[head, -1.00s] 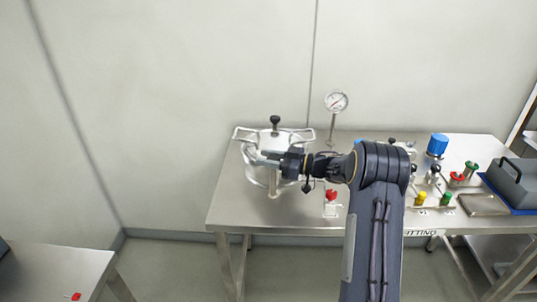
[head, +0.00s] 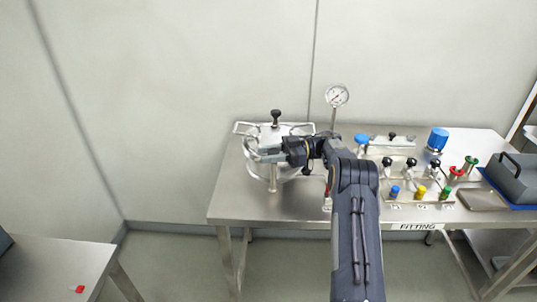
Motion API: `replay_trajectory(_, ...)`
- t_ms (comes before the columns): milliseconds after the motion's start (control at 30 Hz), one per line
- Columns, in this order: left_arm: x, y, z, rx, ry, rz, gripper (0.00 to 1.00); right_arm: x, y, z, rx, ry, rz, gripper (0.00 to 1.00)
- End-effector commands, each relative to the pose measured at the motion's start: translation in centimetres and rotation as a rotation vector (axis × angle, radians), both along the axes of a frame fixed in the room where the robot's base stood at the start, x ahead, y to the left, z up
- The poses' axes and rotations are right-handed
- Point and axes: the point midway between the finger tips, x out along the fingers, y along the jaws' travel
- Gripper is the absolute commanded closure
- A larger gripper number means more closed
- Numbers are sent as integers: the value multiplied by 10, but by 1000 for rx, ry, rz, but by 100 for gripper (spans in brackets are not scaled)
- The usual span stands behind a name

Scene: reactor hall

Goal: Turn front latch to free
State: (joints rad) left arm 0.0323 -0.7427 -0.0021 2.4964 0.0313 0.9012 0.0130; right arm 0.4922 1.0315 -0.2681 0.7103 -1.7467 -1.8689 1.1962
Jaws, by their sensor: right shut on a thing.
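A round steel vessel (head: 252,170) with a lid stands at the left end of the steel table. A black knob (head: 276,115) rises from the lid's top. My right gripper (head: 264,156) reaches in from the right at the vessel's front rim. Its fingers are shut on the front latch, which they mostly hide. A pale upright piece (head: 272,181) shows just below the fingers; I cannot tell if it is part of the latch. How far the latch is turned is not clear. My left gripper is out of view.
A pressure gauge (head: 337,96) stands behind my right arm. Right of the arm are a fitting rack with coloured caps (head: 421,191), a blue-capped jar (head: 437,141) and a grey case (head: 513,177). Another table (head: 60,268) is at lower left.

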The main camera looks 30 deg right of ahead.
Motion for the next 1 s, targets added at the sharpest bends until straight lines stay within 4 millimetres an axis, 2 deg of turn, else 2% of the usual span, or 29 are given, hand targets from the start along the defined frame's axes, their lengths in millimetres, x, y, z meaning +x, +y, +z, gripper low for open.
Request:
replay_trajectory(300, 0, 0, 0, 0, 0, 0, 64, 0, 1, 3, 3, -5, 2, 88)
replay_trajectory(333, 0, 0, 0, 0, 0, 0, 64, 0, 1, 3, 3, -5, 2, 64)
replay_trajectory(500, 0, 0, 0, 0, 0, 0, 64, 0, 0, 2, 2, -5, 2, 43)
replay_trajectory(833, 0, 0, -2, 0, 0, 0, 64, 0, 0, 4, 0, -4, 1, 43)
replay_trajectory(1000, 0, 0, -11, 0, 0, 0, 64, 0, 0, 25, -3, -10, 2, 43)
